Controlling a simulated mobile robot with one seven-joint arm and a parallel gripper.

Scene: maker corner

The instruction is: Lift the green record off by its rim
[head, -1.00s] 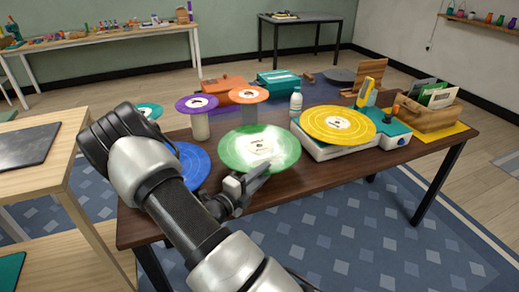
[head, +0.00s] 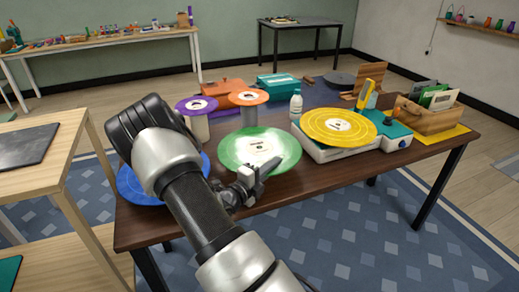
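The green record (head: 243,150) with a white label lies flat in the middle of the brown table, apparently raised on a stand that is mostly hidden. My gripper (head: 256,172) is at its front right rim, seen from behind. The fingers overlap the rim in the picture. I cannot tell whether they touch the rim or how far apart they are.
A yellow record (head: 338,125) sits on the turntable (head: 352,150) to the right. A blue record (head: 135,187) lies left, partly behind my arm. Purple (head: 194,105) and orange (head: 248,96) records stand on posts behind. A white bottle (head: 296,104) stands behind right.

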